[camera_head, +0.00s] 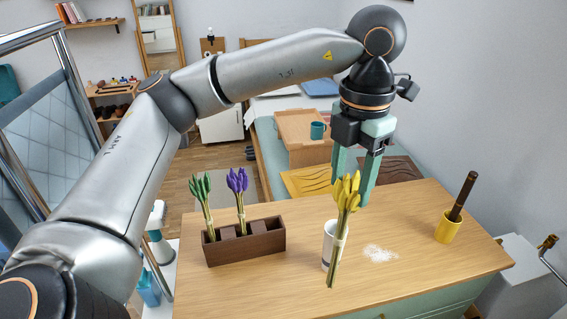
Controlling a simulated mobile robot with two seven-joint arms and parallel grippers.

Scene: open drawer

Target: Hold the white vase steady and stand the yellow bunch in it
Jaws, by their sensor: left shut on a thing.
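The yellow bunch (346,192) is held by my left gripper (353,188), which is shut on it and points down over the table. Its flower heads are up and its pale stems hang down, leaning slightly, with the lower ends toward the left. The white vase (328,240) stands upright on the wooden table. The stems pass in front of the vase and hide part of its right side. Their lower ends show below the vase's base in the picture, outside the vase. My right gripper is not in view.
A dark wooden box (262,246) at the left of the table holds a green bunch (202,190) and a purple bunch (238,184). White grains (379,254) lie right of the vase. A yellow cup (447,229) with a dark stick stands at the right.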

